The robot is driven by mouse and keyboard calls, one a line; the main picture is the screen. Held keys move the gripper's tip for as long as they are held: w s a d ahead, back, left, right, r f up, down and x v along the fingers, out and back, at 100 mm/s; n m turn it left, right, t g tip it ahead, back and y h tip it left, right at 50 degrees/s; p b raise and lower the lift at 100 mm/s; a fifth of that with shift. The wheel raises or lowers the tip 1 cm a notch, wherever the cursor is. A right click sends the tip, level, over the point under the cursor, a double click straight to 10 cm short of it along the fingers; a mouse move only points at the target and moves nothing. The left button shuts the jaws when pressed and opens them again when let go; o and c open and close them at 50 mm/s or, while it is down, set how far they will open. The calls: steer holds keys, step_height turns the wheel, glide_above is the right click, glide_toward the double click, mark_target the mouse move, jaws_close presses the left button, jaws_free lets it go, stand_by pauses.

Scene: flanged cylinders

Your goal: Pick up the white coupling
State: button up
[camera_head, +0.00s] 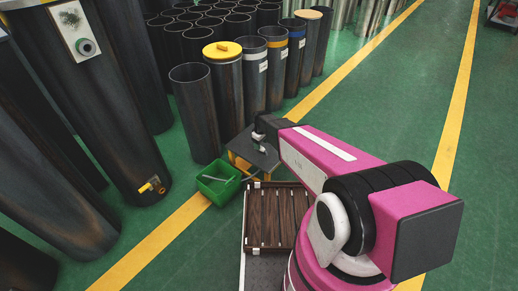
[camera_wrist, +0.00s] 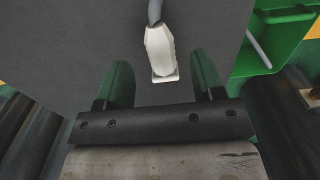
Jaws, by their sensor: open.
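The white coupling (camera_wrist: 161,50) lies on a dark grey surface, with a grey cable or hose at its far end. It shows in the wrist view at the upper middle. My gripper (camera_wrist: 161,68) is open, one finger to each side of the coupling's near end, with visible gaps on both sides. Whether the fingers are at the coupling's height cannot be told. In the head view my gripper (camera_head: 258,137) is small and dark above a little grey-topped table (camera_head: 262,158) with yellow legs; the coupling is not clear there.
A green bin (camera_head: 218,180) stands left of the table, and its edge shows in the wrist view (camera_wrist: 285,35). Dark upright cylinders (camera_head: 195,115) stand close behind. A slatted brown crate (camera_head: 278,218) lies in front. The green floor (camera_head: 400,90) at right is clear.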

step_height(320, 180, down, 4)
steer(key=shift+r, duration=0.15)
steer(key=c, duration=1.1)
steer(key=shift+r, duration=0.1)
